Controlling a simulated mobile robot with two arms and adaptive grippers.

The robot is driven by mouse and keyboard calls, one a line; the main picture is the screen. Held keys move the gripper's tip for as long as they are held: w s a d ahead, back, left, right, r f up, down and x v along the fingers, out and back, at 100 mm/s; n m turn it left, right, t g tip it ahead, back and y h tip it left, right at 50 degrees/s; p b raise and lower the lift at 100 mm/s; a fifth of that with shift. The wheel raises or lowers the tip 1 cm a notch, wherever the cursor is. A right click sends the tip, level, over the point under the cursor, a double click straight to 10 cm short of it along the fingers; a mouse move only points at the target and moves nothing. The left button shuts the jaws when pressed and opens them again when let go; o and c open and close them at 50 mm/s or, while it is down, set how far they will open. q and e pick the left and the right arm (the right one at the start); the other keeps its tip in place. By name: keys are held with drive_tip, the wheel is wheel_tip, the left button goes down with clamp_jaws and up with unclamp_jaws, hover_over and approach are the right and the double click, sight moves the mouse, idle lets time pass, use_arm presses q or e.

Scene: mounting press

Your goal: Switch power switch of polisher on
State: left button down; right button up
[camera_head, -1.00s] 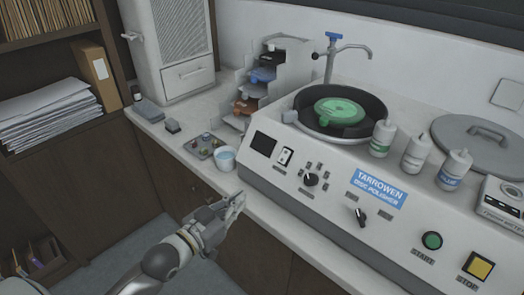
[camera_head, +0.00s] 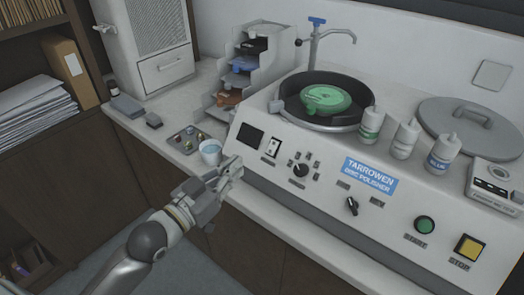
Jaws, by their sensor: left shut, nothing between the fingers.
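The disc polisher (camera_head: 310,205) is a long white console with a sloped front panel on the counter. Its power switch (camera_head: 273,147) is a small white-framed rocker with a dark part, right of a dark display (camera_head: 250,135). I cannot tell its position. A black knob (camera_head: 300,170) sits to the right of the switch. My left gripper (camera_head: 236,163) is shut and empty, in front of the panel's left end, below and left of the switch and apart from it in the picture. My right gripper is not in view.
A cup of blue liquid (camera_head: 210,152) stands close behind my left gripper, beside a small tray (camera_head: 188,139). Three bottles (camera_head: 405,138) and a grey lid (camera_head: 470,130) rest on top of the polisher. A green start button (camera_head: 425,224) and yellow stop button (camera_head: 469,247) are at right.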

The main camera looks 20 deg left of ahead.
use_arm(q)
drive_tip(key=p, duration=0.2)
approach(272, 146)
wheel_tip(272, 146, up, 4)
drive_tip(key=w, duration=0.2)
drive_tip(key=shift+w+d+f, duration=0.5)
drive_tip(key=shift+w+f, duration=0.2)
drive_tip(key=shift+w, duration=0.1)
drive_tip(key=shift+w+d+f, duration=0.5)
drive_tip(key=shift+w+f, duration=0.25)
drive_tip(key=shift+f, duration=0.1)
drive_tip(key=shift+w+d+f, duration=0.1)
drive_tip(key=shift+w+f, duration=0.1)
drive_tip(key=shift+f, duration=0.25)
